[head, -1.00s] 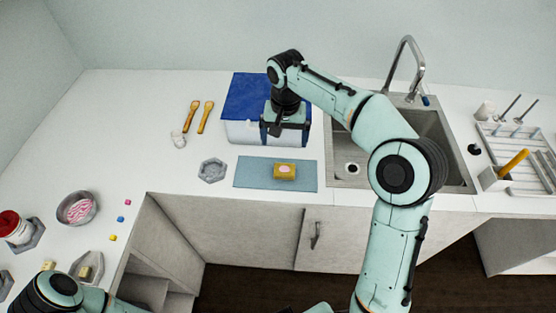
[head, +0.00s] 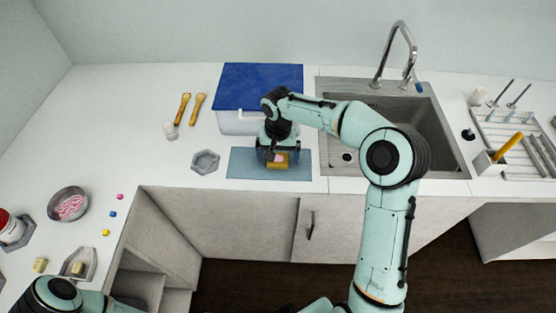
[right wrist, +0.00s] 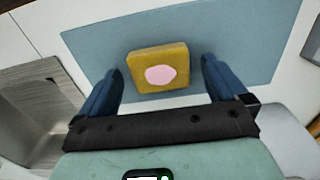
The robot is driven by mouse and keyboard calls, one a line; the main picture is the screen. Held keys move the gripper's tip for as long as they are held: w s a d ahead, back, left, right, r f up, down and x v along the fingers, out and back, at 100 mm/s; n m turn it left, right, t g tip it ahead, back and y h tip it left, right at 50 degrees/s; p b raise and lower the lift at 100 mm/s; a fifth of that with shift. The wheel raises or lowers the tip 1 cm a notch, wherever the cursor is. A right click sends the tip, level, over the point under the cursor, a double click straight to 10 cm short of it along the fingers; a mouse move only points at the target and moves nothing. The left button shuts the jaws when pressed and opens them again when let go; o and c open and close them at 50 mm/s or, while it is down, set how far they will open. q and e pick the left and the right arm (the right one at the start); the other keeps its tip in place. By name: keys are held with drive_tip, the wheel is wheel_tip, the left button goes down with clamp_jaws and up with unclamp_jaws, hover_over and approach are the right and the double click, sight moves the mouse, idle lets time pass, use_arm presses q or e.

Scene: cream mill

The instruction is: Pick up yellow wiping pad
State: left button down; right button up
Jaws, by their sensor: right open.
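The yellow wiping pad (head: 280,163) lies on the blue-grey mat (head: 245,165) on the counter, with a pink round spot on top. In the right wrist view the pad (right wrist: 143,59) sits between and slightly beyond the fingertips on the mat (right wrist: 250,30). My right gripper (head: 278,157) is open and empty just above the pad, one finger to each side, and hides part of it; its fingers (right wrist: 160,72) also show in the right wrist view. My left arm shows at the lower left of the head view, but its fingers are out of sight.
A box with a blue lid (head: 258,85) stands behind the mat. The sink (head: 420,120) and a dish rack (head: 520,145) are to the right. A grey hexagonal dish (head: 205,161) sits left of the mat. Wooden utensils (head: 197,108) lie behind it.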

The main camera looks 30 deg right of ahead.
sight(278, 158)
drive_tip(key=c, duration=1.1)
use_arm(q)
drive_tip(key=shift+t, duration=0.3)
drive_tip(key=w+r+p, duration=0.3)
drive_tip(key=w+r, duration=0.1)
drive_tip(key=shift+r, duration=0.15)
use_arm(e)
wheel_tip(278, 158, up, 20)
